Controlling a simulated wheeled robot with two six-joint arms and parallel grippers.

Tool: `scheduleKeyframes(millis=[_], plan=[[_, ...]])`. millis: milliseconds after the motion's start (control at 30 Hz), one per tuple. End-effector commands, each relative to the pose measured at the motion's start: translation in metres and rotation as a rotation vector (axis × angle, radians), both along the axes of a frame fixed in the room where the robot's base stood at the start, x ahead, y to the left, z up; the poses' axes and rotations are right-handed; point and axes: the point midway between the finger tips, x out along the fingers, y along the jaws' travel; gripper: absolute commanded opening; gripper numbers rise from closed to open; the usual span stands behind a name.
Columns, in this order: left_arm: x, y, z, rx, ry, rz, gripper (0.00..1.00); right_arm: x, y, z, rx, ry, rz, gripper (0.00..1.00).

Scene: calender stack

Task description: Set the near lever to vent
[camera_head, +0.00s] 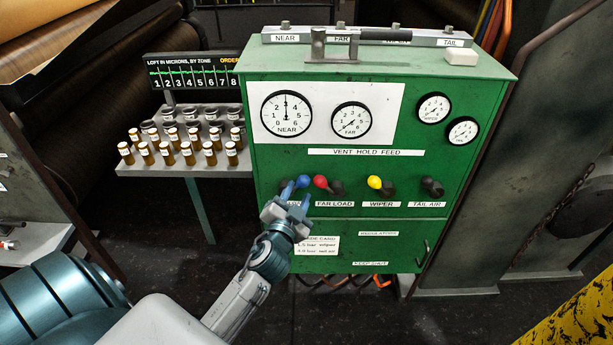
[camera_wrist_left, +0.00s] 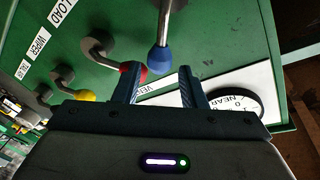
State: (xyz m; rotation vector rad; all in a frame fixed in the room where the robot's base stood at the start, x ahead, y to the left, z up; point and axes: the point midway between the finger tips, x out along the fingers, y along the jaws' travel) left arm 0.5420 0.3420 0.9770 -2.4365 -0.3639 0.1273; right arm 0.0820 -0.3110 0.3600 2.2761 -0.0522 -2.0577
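The near lever's blue knob (camera_head: 303,181) is at the left end of the lever row on the green cabinet (camera_head: 262,240). My left gripper (camera_head: 296,195) is open just in front of it and hides most of the label below. In the left wrist view the blue knob (camera_wrist_left: 160,60) with its metal shaft shows in the gap between the two spread fingertips (camera_wrist_left: 158,72); I cannot tell whether they touch it. The label strip reading VENT HOLD FEED (camera_head: 357,152) is above the levers. The near gauge (camera_head: 287,114) is at the upper left. My right gripper is not in view.
The red far load knob (camera_head: 320,182) is close beside the blue one, and shows near a fingertip in the wrist view. The yellow wiper knob (camera_head: 374,182) and dark tail air lever (camera_head: 432,187) are to the right. A table (camera_head: 190,170) with several small jars stands left.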

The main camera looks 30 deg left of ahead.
Motion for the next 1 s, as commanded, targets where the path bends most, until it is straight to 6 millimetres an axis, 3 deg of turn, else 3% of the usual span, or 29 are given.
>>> scheduleKeyframes(millis=[100,300,700,900,1000], plan=[[0.023,0.007,0.004,0.001,-0.001,0.0,0.38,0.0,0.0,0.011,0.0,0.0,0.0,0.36],[0.048,0.015,0.001,0.0,0.001,0.001,0.38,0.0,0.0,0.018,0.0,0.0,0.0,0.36],[0.055,0.017,-0.001,-0.001,0.0,-0.001,0.38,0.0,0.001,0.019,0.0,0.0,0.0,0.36],[0.055,0.017,-0.001,-0.001,0.001,0.0,0.0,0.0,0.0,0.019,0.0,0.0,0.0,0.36],[0.055,0.017,-0.001,-0.001,0.001,0.0,0.0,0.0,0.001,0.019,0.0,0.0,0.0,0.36]])
